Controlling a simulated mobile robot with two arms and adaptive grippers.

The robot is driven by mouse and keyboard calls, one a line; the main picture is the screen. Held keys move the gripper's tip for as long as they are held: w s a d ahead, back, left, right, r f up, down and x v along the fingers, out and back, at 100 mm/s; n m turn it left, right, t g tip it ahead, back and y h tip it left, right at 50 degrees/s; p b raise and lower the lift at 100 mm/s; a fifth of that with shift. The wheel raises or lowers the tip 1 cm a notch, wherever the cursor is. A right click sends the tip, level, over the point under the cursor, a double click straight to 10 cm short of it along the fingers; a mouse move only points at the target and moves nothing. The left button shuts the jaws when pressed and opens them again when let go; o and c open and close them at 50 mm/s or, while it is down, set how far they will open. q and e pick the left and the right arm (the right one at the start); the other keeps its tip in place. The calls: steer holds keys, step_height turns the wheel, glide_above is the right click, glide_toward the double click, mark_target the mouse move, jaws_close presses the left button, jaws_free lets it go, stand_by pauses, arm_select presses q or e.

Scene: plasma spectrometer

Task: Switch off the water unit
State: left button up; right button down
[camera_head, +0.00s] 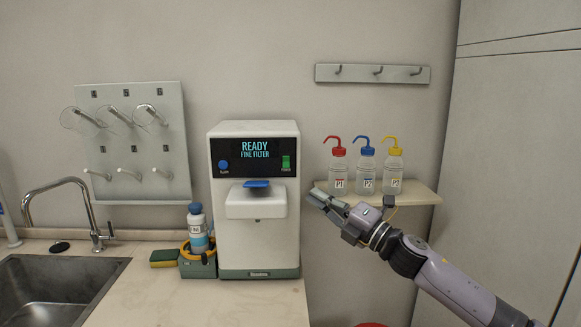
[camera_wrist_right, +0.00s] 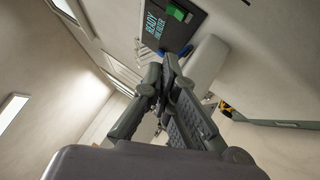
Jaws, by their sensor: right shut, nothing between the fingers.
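The water unit (camera_head: 256,240) is a white box with a green base on the counter. Its dark panel reads "READY FINE FILTER". A blue round button (camera_head: 223,165) is at the panel's left, and a lit green switch (camera_head: 286,162) is at its right. A blue lever (camera_head: 256,184) sits below the panel. My right gripper (camera_head: 312,195) is shut and empty, to the right of the unit and a little below the green switch, apart from it. In the right wrist view the shut fingers (camera_wrist_right: 165,62) point toward the panel, with the green switch (camera_wrist_right: 177,14) beyond them. My left gripper is not in view.
A shelf (camera_head: 420,194) at the right holds three wash bottles (camera_head: 366,172), close behind my right gripper. A sink (camera_head: 60,285) with a tap, a sponge (camera_head: 163,258) and a caddy (camera_head: 198,265) with a bottle are left of the unit. The counter front is clear.

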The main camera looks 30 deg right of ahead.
mark_target(286, 162)
steer(key=w+r+p, duration=0.4)
steer(key=w+p, duration=0.2)
steer(key=w, duration=0.5)
steer(key=shift+a+r, duration=0.15)
steer(key=shift+a, duration=0.1)
steer(key=shift+w, duration=0.1)
steer(key=p, duration=0.2)
steer(key=shift+w+d+r+m+g+p, duration=0.2)
steer(key=shift+r+m+g+p, duration=0.1)
steer(key=shift+m+p, duration=0.1)
steer(key=shift+f, duration=0.15)
